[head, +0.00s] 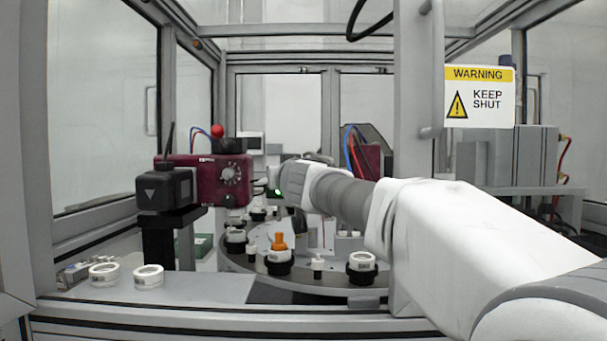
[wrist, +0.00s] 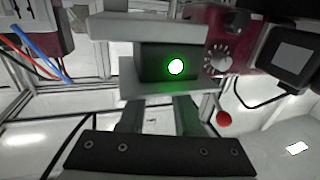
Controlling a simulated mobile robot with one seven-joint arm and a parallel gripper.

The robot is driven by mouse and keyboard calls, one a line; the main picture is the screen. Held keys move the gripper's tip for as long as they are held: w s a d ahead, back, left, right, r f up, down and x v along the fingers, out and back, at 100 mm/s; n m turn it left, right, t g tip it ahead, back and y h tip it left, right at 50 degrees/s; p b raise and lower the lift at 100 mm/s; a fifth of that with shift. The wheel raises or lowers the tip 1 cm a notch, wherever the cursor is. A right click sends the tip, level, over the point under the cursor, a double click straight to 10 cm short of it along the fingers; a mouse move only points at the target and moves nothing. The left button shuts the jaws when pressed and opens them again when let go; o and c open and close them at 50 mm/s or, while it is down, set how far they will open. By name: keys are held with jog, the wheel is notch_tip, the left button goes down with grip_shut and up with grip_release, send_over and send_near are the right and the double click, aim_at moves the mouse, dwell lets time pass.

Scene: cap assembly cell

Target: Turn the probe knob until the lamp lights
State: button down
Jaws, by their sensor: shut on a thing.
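The lamp (wrist: 176,66) glows bright green on a dark block in the wrist view. Its green light also shows in the head view (head: 278,192), at the end of my arm. My gripper (wrist: 160,78) is shut on this dark block, the probe knob (wrist: 152,62), with light grey finger parts on either side of it. The green glow falls on the fingers. In the head view my gripper (head: 268,187) is just right of the dark red box. Most of the knob is hidden there, and its turn angle cannot be told.
Below, a round table (head: 238,262) holds several capped parts, one with an orange piece (head: 279,241). White rings (head: 148,277) lie on the front ledge. A post (head: 412,110) stands beside my arm.

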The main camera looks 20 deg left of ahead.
jog(key=c, duration=0.6)
grip_release()
jog(key=b+v, duration=0.3)
jog(key=v, duration=1.4)
jog(key=shift+s, duration=0.25)
